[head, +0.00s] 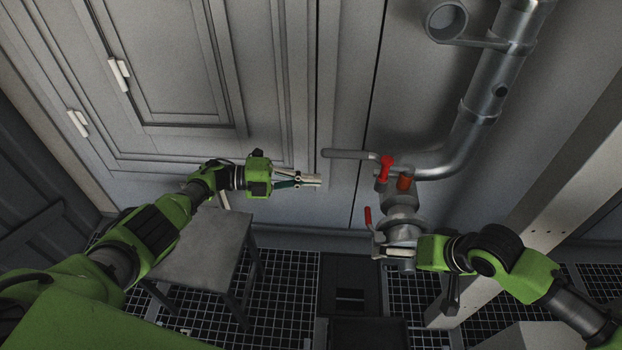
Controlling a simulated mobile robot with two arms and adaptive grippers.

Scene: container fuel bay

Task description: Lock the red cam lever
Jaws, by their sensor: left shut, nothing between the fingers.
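A grey metal coupling (402,222) hangs below the end of a steel pipe. A small red lever (368,216) sticks up at its lower left side. A second, larger red lever (386,168) stands higher up, where a grey bar handle (345,154) meets the pipe; I cannot tell which of the two is the cam lever. My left gripper (312,180) is shut and empty in front of the wall, left of the coupling and apart from both levers. My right gripper (398,252) is at the bottom of the coupling; its fingers are partly hidden, and its grip is unclear.
The steel pipe (480,105) runs down the wall. An orange-brown part (404,182) sits beside the upper red lever. A grey table (200,248) stands below my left arm. A black box (350,285) is on the grated floor. A pale beam (560,180) slants at the right.

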